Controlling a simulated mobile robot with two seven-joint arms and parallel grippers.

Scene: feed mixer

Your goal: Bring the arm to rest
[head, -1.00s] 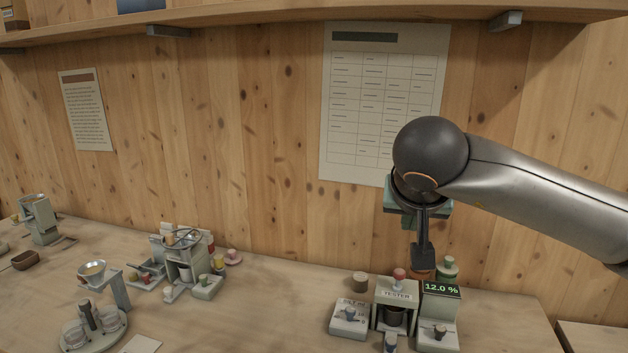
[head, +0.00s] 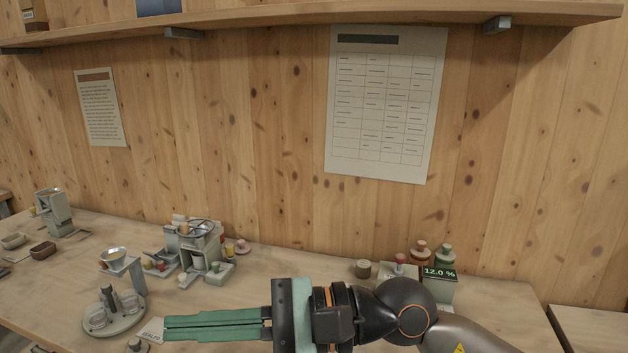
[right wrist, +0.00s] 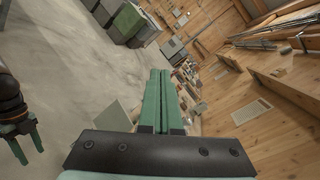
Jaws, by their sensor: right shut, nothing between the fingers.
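My right gripper (head: 166,327) reaches in from the lower right of the head view, pointing left above the front of the bench. Its green fingers lie together with nothing between them. In the right wrist view the same shut fingers (right wrist: 158,75) point up the picture, with the room tilted behind them. My left gripper (right wrist: 30,140) shows at the left edge of the right wrist view, its green fingers apart. It is not in the head view. The tester with the 12.0 % display (head: 440,273) stands at the right of the bench, partly hidden behind my right arm.
A round stand with cups (head: 112,325) is close to the right fingertips. A shelf (head: 270,28) runs along the wall above.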

